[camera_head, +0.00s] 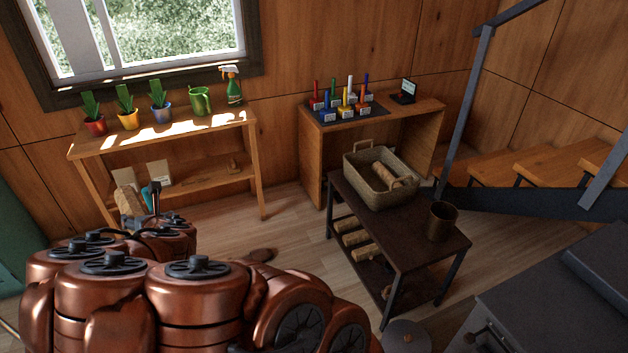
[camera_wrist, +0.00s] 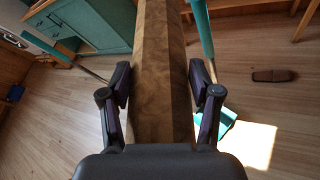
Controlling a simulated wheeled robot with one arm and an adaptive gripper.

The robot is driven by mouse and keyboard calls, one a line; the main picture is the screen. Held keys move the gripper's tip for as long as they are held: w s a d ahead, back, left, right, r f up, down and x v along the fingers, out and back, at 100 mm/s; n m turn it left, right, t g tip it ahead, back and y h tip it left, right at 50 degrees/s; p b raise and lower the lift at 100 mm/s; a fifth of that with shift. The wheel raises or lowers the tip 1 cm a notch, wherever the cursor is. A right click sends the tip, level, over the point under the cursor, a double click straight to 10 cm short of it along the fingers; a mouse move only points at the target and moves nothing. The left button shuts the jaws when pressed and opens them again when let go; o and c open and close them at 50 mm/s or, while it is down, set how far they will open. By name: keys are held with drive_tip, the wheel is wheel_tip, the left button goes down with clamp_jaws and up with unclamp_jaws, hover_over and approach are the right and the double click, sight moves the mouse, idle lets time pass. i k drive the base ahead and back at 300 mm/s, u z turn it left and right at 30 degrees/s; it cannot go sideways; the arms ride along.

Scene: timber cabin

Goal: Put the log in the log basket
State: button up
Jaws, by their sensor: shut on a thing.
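My gripper (camera_wrist: 160,92) is shut on a log (camera_wrist: 161,45), with one dark finger on each side of it in the wrist view. The log is long, brown and faceted, and runs away from the palm above the wooden floor. In the head view a tan piece (camera_head: 128,201), likely this log, shows at the left beyond my copper arm; the arm hides most of my gripper there. The log basket (camera_head: 366,187) is woven, with two handles, and stands on a dark bench right of centre. One log (camera_head: 383,173) lies in it. My gripper is well left of the basket.
A plant table (camera_head: 200,137) stands at the back left, a desk (camera_head: 312,165) behind the basket. A teal handle (camera_wrist: 201,30) is close beside the held log. A slipper (camera_wrist: 274,75) lies on the floor.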

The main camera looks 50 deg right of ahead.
sight(374, 184)
drive_tip(key=z, duration=0.95)
drive_tip(key=i, duration=1.55)
drive_tip(key=z, duration=1.6)
drive_tip(key=i, duration=0.35)
drive_tip(key=u, duration=0.65)
